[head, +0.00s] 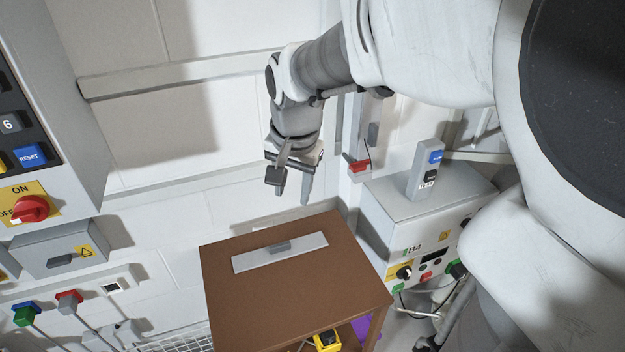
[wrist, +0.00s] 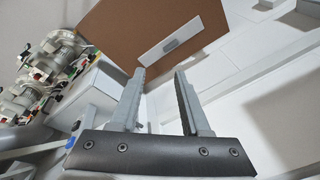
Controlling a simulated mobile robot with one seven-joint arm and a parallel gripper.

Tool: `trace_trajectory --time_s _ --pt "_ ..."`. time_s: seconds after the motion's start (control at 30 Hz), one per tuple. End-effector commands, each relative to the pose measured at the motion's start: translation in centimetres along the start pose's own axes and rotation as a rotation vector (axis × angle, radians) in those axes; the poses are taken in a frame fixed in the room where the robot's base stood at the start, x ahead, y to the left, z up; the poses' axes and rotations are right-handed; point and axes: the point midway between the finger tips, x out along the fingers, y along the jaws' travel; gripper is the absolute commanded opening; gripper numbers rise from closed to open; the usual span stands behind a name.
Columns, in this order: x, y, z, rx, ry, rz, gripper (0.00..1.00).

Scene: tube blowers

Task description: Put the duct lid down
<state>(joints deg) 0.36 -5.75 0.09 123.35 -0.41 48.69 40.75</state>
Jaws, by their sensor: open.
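The duct lid (head: 255,261) is a flat, light grey strip with a small darker grey grip block in its middle. It lies flat on the brown top of a small table (head: 290,297). In the wrist view the lid (wrist: 190,31) lies on the brown top (wrist: 125,30), beyond my fingertips. My gripper (head: 291,188) is open and empty, above and behind the table's far edge, apart from the lid. In the wrist view both fingers of my gripper (wrist: 160,75) are spread with nothing between them.
A grey control box (head: 410,215) with a small blue-buttoned unit (head: 427,170) on top stands right of the table. A yellow object (head: 327,341) sits under the tabletop. A panel with a red switch (head: 30,209) is at the left. The tabletop around the lid is clear.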

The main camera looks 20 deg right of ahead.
Motion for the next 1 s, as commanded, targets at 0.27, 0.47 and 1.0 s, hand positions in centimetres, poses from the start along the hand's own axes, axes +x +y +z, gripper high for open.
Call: trace_trajectory --time_s 0.27,0.47,1.0 --pt "-5.6 3.1 4.0 -0.301 0.114 -0.072 0.46" --pt "-7.3 5.8 7.0 -0.506 0.179 -0.089 0.46" --pt "-7.8 8.1 9.8 -0.709 0.240 -0.095 0.46"
